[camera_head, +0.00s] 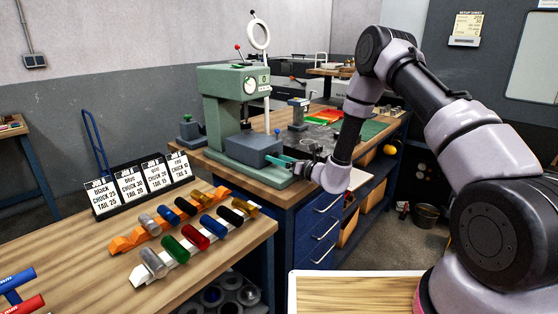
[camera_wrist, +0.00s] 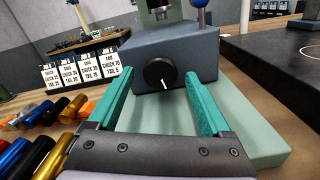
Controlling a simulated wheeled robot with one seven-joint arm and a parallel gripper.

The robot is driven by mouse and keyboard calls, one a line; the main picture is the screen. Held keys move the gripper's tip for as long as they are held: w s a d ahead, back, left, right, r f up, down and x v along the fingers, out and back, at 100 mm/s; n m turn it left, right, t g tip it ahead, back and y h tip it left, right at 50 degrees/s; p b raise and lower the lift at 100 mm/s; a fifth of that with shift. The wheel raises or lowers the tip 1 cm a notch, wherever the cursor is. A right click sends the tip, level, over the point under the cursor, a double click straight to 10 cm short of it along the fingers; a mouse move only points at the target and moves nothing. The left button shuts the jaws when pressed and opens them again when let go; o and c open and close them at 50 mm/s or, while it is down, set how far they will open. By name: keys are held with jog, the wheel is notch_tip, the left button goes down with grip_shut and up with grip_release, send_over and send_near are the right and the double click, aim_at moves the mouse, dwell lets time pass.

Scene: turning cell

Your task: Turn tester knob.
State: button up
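The tester is a green press-like machine (camera_head: 222,100) on the blue-drawer bench, with a grey-blue box (camera_head: 254,149) on its base. In the wrist view the box front carries a round black knob (camera_wrist: 160,74) with a white pointer line, pointing down and slightly right. My gripper (camera_wrist: 160,92) has two teal fingers, spread wide, one left and one right of the knob. The fingers appear apart from the knob, with nothing between them but the view of it. In the head view my gripper (camera_head: 281,162) is at the box's right side, and the knob is hidden.
Several coloured cylinders (camera_head: 202,237) lie on orange and white racks on the left wooden table (camera_head: 95,270). Job cards (camera_head: 140,188) stand behind them. A dark plate (camera_wrist: 280,52) lies right of the tester. A blue ball-topped lever (camera_wrist: 197,8) rises behind the box.

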jog(key=v, duration=1)
jog(key=shift+s+d, duration=0.25)
jog(key=shift+d, duration=0.1)
dwell(1.0)
jog(key=shift+s+a+f+n, duration=0.2)
jog(key=shift+f+n, duration=0.1)
jog(key=shift+n, duration=0.5)
jog(key=shift+w+d+r+n, duration=0.1)
jog(key=shift+w+r+n, duration=0.05)
jog(key=shift+n, duration=0.55)
jog(key=shift+w+r, duration=0.1)
jog(key=shift+r, duration=0.05)
jog(key=shift+w+a, duration=0.2)
jog(key=x, duration=1)
jog(key=shift+c, duration=0.4)
